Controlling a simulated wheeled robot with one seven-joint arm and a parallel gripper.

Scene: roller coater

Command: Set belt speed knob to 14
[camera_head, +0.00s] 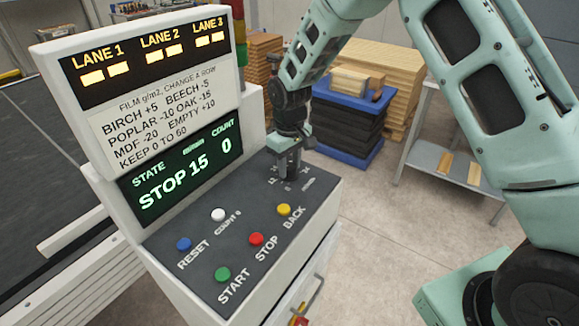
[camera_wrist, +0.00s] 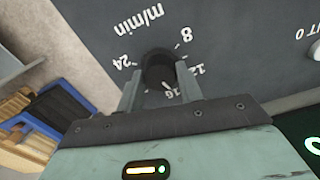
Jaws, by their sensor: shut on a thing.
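The belt speed knob (camera_wrist: 158,68) is a dark round knob on the grey console (camera_head: 190,235). In the wrist view, white dial marks 8, 12, 16 and 24 and the word m/min surround it. My gripper (camera_wrist: 160,80) has one finger on each side of the knob and is shut on it. A small white line shows by the knob near the 16 mark. In the head view my gripper (camera_head: 286,163) comes down on the console's far right corner and hides most of the knob. The green display (camera_head: 183,170) reads STOP, 15 and count 0.
Blue, white, red, yellow and green buttons stand on the console nearer the front, with the yellow button (camera_head: 284,210) closest to my gripper. An upright panel (camera_head: 150,85) with lane lamps rises behind. Wood stacks (camera_head: 395,75) and a grey table (camera_head: 440,150) stand farther right.

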